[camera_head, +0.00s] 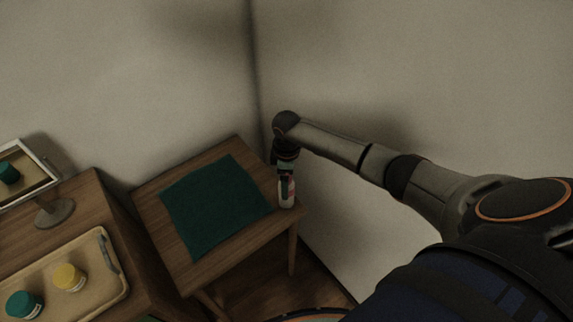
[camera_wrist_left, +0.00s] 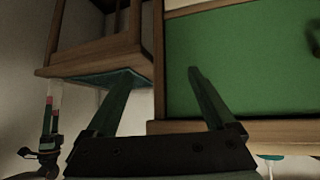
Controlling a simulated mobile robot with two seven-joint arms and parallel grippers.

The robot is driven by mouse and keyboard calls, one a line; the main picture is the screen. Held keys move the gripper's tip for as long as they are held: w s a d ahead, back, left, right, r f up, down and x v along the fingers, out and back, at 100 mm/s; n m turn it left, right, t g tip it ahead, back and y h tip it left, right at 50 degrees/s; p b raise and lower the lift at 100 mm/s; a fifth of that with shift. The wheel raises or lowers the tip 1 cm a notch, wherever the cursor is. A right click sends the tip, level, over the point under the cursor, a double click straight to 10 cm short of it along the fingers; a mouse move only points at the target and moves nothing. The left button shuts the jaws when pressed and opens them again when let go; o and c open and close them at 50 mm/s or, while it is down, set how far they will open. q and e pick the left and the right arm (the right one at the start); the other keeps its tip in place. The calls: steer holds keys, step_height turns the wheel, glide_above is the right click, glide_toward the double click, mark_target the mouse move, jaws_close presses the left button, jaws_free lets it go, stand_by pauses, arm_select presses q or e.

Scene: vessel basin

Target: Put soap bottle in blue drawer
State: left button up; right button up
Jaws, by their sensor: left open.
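The soap bottle (camera_head: 288,198), white with some pink, is upright at the right corner of the small wooden table (camera_head: 283,224). My right gripper (camera_head: 286,178) comes down over its upper part; whether the fingers are shut on it is too dark and small to tell. The bottle (camera_wrist_left: 53,100) also shows upside down at the left of the left wrist view. My left gripper (camera_wrist_left: 163,75) is open and empty, seen only in that view. Beyond its fingers is a green drawer front (camera_wrist_left: 250,70) in a wooden cabinet; no blue drawer shows.
A dark green mat (camera_head: 215,205) lies on the small table. A wooden cabinet (camera_head: 120,235) stands left of it, bearing a tray (camera_head: 95,290) with a yellow jar (camera_head: 69,277) and a teal-lidded jar (camera_head: 22,304), plus a mirror (camera_head: 30,175). Walls meet behind the small table.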

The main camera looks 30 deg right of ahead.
mark_target(288, 204)
step_height(288, 204, down, 3)
steer(key=shift+w+f+b, duration=0.1)
steer(key=shift+b, duration=0.95)
steer(key=shift+f+b, duration=0.35)
steer(key=shift+b, duration=0.1)
steer(key=shift+r, duration=0.1)
steer(key=shift+c, duration=0.2)
jaws_close()
